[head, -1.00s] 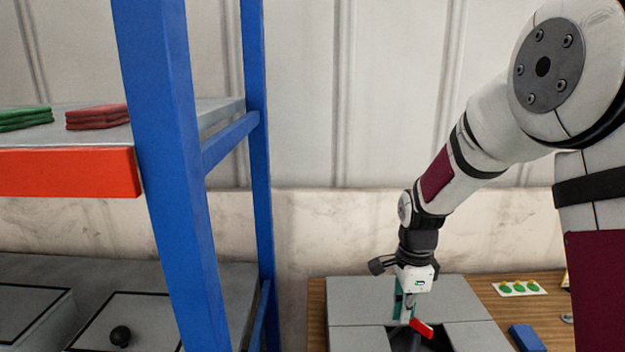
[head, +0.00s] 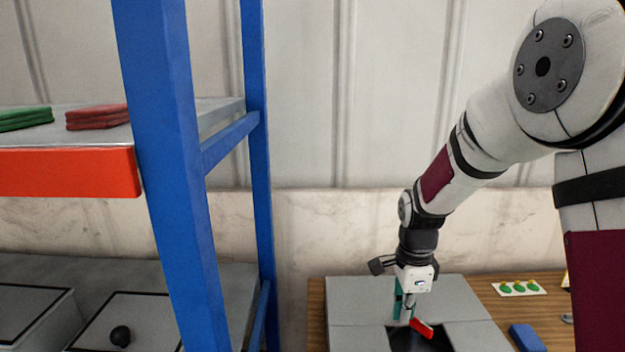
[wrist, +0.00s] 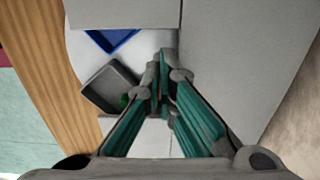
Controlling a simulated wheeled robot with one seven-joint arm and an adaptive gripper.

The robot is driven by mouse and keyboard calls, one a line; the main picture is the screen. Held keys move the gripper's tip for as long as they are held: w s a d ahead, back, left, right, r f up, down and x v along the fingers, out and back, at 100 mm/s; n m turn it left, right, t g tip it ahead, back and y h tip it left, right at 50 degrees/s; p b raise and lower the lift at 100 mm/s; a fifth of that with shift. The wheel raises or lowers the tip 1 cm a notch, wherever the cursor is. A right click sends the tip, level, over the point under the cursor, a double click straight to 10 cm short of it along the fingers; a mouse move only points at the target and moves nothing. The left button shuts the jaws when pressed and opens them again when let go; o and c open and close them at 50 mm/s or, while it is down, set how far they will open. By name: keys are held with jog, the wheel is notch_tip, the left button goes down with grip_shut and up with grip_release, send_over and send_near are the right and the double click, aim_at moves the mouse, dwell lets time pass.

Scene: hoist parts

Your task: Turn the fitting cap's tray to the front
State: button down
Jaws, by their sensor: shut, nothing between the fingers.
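My gripper (head: 405,314) points down at an opening in a grey cover (head: 360,312); its teal fingers are shut and empty. A red piece (head: 422,328) shows beside the fingertips. In the wrist view the closed fingertips (wrist: 162,80) are over or beside a pale round plate (wrist: 148,50), at the grey panel's edge; contact cannot be told. On the plate are a dark grey tray (wrist: 106,88) with a small green thing (wrist: 125,100), left of the fingers, and a partly covered blue tray (wrist: 112,38). I cannot make out which tray holds the fitting cap.
Grey panels surround the opening on a wooden table. A blue block (head: 527,338) and a card with green and orange spots (head: 518,287) lie to the right. A blue-posted rack (head: 180,150) stands left, with green and red stacks on its shelf.

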dwell(0.3)
jog(key=shift+s+f+b, duration=0.2)
jog(key=shift+f+b, duration=0.05)
jog(key=shift+f, duration=0.4)
jog(key=shift+s+f+b, duration=0.15)
jog(key=shift+f+b, duration=0.1)
jog(key=shift+f, duration=0.35)
jog(key=shift+w+r, duration=0.1)
notch_tip(320, 180, up, 8)
jog(key=w+m+p, duration=0.2)
jog(key=m+p, duration=0.3)
jog(key=shift+m, duration=0.4)
dwell(0.4)
jog(key=shift+w+a, duration=0.1)
dwell(0.3)
